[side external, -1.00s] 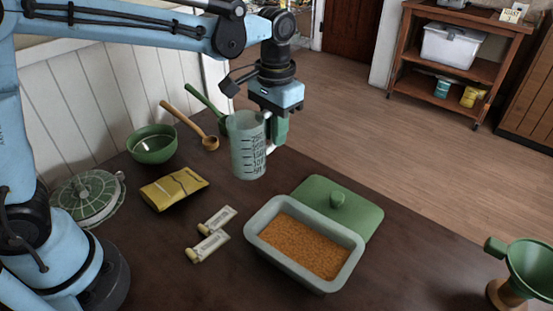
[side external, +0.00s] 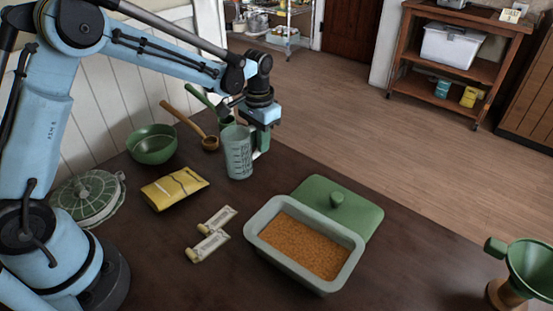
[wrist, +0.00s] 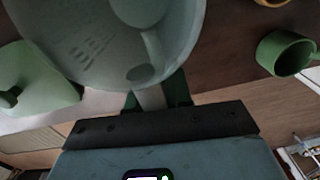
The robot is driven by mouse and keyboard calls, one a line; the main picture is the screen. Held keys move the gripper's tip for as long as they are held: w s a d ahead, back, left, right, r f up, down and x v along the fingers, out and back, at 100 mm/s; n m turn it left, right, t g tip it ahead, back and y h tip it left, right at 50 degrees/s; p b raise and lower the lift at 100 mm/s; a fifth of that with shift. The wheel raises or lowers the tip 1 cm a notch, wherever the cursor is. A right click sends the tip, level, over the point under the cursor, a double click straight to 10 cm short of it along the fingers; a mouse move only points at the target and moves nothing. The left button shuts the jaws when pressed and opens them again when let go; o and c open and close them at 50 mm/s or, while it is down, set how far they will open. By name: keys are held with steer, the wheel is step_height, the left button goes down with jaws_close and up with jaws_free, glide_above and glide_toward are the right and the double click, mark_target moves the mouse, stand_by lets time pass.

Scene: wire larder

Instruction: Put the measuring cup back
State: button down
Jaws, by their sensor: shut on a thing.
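The measuring cup (side external: 238,155) is a translucent grey-green beaker with dark markings. It is upright at the back of the dark table, and whether its base touches the tabletop I cannot tell. My gripper (side external: 261,147) is shut on its handle from the right side. In the wrist view the cup (wrist: 110,40) fills the upper middle, with its handle between the green fingers (wrist: 158,98).
Left of the cup are a wooden ladle (side external: 209,142), a green ladle or cup (side external: 226,121), a green bowl (side external: 152,148) and a yellow packet (side external: 174,188). In front are clips (side external: 211,240), a grain-filled tub (side external: 262,258) and a green lid (side external: 350,203). A funnel (side external: 530,262) stands right.

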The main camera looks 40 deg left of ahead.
steer(key=shift+f, duration=0.35)
steer(key=c, duration=1)
jaws_free()
steer(key=shift+c, duration=0.2)
step_height(320, 180, up, 12)
steer(key=shift+d+f, duration=0.1)
steer(key=shift+d, duration=0.05)
steer(key=shift+s+r, duration=0.25)
steer(key=shift+r, duration=0.2)
steer(key=s+f+n+t, duration=0.1)
steer(key=s+t, duration=0.6)
steer(key=s, duration=0.9)
steer(key=shift+s+f, duration=0.15)
steer(key=shift+s, duration=0.25)
